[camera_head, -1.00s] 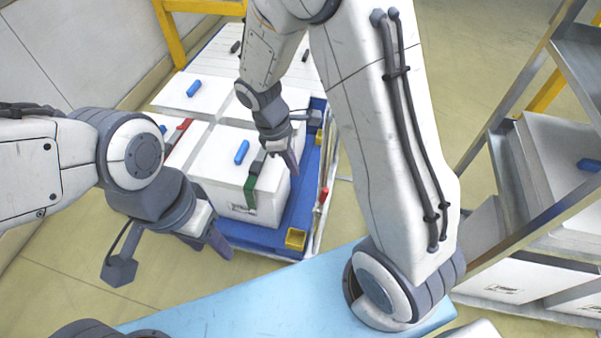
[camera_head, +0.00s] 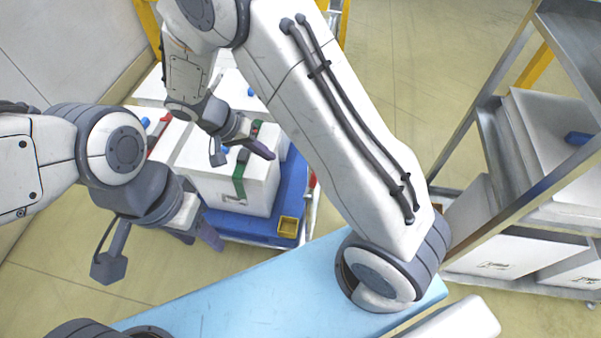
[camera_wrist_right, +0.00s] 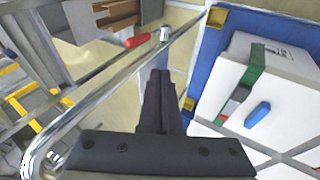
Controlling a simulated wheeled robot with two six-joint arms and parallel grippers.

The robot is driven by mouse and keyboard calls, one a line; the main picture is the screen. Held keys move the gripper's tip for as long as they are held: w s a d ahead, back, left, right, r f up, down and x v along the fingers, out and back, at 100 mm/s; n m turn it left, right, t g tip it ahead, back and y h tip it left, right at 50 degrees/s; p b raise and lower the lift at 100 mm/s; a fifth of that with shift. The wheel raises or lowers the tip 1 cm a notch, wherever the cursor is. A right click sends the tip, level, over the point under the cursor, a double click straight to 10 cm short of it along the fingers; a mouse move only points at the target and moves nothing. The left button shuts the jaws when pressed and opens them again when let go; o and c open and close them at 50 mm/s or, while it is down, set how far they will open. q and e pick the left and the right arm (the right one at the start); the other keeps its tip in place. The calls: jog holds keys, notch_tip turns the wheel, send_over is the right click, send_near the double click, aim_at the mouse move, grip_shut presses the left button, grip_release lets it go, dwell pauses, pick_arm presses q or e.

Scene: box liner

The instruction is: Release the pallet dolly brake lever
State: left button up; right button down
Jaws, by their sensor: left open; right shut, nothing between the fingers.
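The brake lever appears as a red-tipped handle (camera_wrist_right: 136,41) beside the dolly's metal rail in the right wrist view. In the head view its red tip (camera_head: 312,179) shows at the right side of the blue dolly (camera_head: 288,196), partly behind my right arm. My right gripper (camera_head: 265,152) is shut and empty, above the strapped white box, to the left of the lever and apart from it. Its closed dark fingers (camera_wrist_right: 158,98) point towards the rail in the wrist view. My left gripper (camera_head: 197,236) is open and empty in front of the dolly's near left corner.
White boxes (camera_head: 228,180) with a green strap fill the dolly. A chrome rail (camera_wrist_right: 110,72) runs along its lever side. A metal shelf rack (camera_head: 482,130) with white bins stands at the right. Floor shows between dolly and rack.

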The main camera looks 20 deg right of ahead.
jog(key=m, duration=0.3)
jog(key=shift+w+a+f+m+h, duration=0.1)
jog(key=shift+w+a+m+h, duration=0.15)
jog(key=shift+a+m+h, duration=0.1)
jog(key=shift+d+f, duration=0.1)
send_near(312, 185)
jog(key=w+d+f, duration=0.1)
jog(key=w+f, duration=0.3)
jog(key=shift+s+d+f, duration=0.15)
jog(key=shift+s+d, duration=0.4)
jog(key=shift+d, duration=0.1)
jog(key=shift+s+d+f, duration=0.2)
jog(key=shift+s+d, duration=0.4)
jog(key=shift+d, duration=0.1)
